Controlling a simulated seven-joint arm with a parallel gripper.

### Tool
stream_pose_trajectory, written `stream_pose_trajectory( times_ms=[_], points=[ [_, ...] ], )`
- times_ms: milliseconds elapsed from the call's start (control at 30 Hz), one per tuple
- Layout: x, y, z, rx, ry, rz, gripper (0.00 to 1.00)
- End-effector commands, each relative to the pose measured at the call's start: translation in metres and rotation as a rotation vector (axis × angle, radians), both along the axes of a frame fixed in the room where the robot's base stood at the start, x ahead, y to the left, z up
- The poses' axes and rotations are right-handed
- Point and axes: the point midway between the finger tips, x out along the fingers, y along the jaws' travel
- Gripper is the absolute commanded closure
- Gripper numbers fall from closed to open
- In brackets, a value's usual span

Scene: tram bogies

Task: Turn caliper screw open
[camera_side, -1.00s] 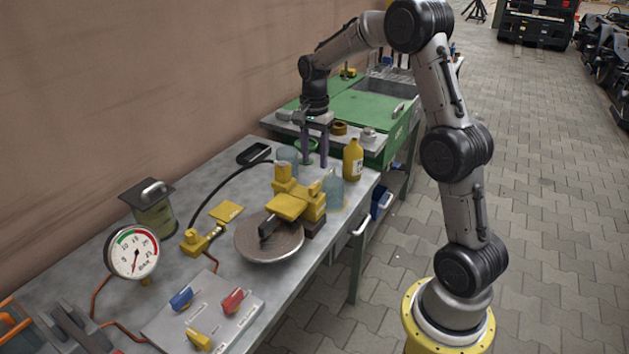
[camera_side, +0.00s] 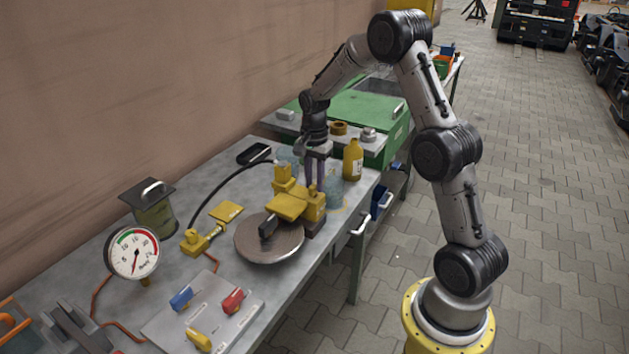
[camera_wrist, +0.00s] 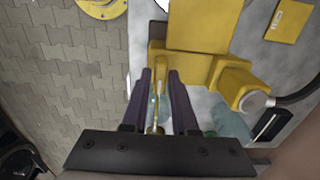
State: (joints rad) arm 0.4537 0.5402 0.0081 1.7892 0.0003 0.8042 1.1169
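The yellow caliper (camera_side: 290,206) sits over the edge of a round metal brake disc (camera_side: 262,245) on the bench. My gripper (camera_side: 314,184) points down just behind the caliper, with its purple fingers close to its back side. In the wrist view the fingers (camera_wrist: 160,76) are parted with a gap between them. A thin brass-coloured rod (camera_wrist: 155,112), which may be the caliper screw, shows in that gap; I cannot tell whether the fingers touch it. The caliper (camera_wrist: 195,68) fills the area beyond the fingertips. In the side view the screw is hidden.
A yellow bottle (camera_side: 353,160) and a clear jar (camera_side: 331,191) stand close to my gripper on the right. A pressure gauge (camera_side: 131,252) and a lever plate (camera_side: 203,315) are at the front.

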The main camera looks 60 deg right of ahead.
Motion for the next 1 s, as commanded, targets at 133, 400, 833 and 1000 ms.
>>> stream_pose_trajectory(
  times_ms=[133, 400, 833, 1000],
  points=[
    [0.0000, 0.0000, 0.0002, 0.000, 0.000, 0.000, 1.00],
    [0.0000, 0.0000, 0.0004, 0.000, 0.000, 0.001, 1.00],
    [0.0000, -0.0001, 0.0006, -0.001, 0.000, 0.153, 1.00],
    [0.0002, -0.0003, 0.0009, -0.001, -0.001, 0.299, 1.00]
  ],
)
